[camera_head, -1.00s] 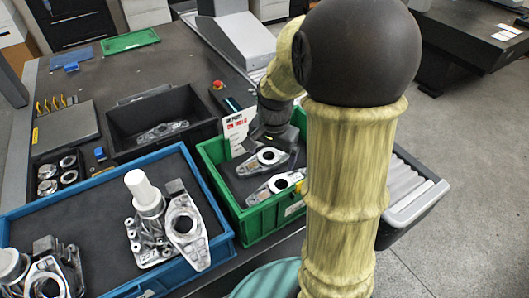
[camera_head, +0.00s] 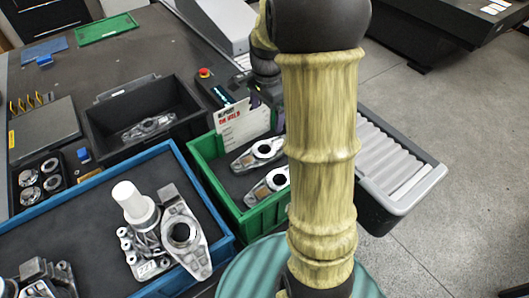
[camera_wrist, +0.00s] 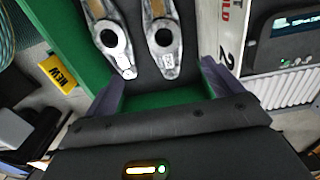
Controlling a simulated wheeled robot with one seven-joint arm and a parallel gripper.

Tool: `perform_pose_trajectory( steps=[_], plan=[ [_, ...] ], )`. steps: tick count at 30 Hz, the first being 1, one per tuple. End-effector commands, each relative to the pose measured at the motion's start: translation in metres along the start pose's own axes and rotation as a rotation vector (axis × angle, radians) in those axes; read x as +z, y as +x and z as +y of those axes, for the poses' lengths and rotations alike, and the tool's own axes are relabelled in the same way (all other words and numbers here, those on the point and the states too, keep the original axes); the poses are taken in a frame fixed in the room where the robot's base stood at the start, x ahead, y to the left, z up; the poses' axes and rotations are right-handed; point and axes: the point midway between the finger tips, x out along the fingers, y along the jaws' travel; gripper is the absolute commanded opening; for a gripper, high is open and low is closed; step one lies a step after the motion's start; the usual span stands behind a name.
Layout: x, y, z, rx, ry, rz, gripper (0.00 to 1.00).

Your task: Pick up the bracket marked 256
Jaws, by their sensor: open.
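Two silver brackets lie side by side in a green bin (camera_head: 209,181). The rear bracket (camera_head: 258,154) and the front bracket (camera_head: 268,186) show in the head view; my arm covers part of the front one. In the wrist view they are the left bracket (camera_wrist: 114,42) and the right bracket (camera_wrist: 162,38), each with a round hole and a small label too blurred to read. My gripper (camera_wrist: 162,76) is open and empty above the bin, its purple fingers on either side of the brackets' near ends. In the head view it is partly hidden near the sign.
A blue tray (camera_head: 70,191) holds several metal parts and a white cylinder (camera_head: 131,199). A black bin (camera_head: 103,130) holds another bracket (camera_head: 149,127). A white sign (camera_head: 232,125) stands at the green bin's back edge. A ribbed grey-white container (camera_head: 395,175) is at right.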

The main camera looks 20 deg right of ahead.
Motion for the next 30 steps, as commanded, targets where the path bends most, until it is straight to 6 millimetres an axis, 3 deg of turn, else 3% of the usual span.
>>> perform_pose_trajectory(
  steps=[19,23,30],
  plan=[
    [-0.002,0.107,0.001,0.005,0.004,-0.002,0.92],
    [-0.002,0.118,0.001,0.002,0.004,-0.001,0.92],
    [-0.002,0.12,0.0,0.0,0.004,0.0,0.92]
  ],
)
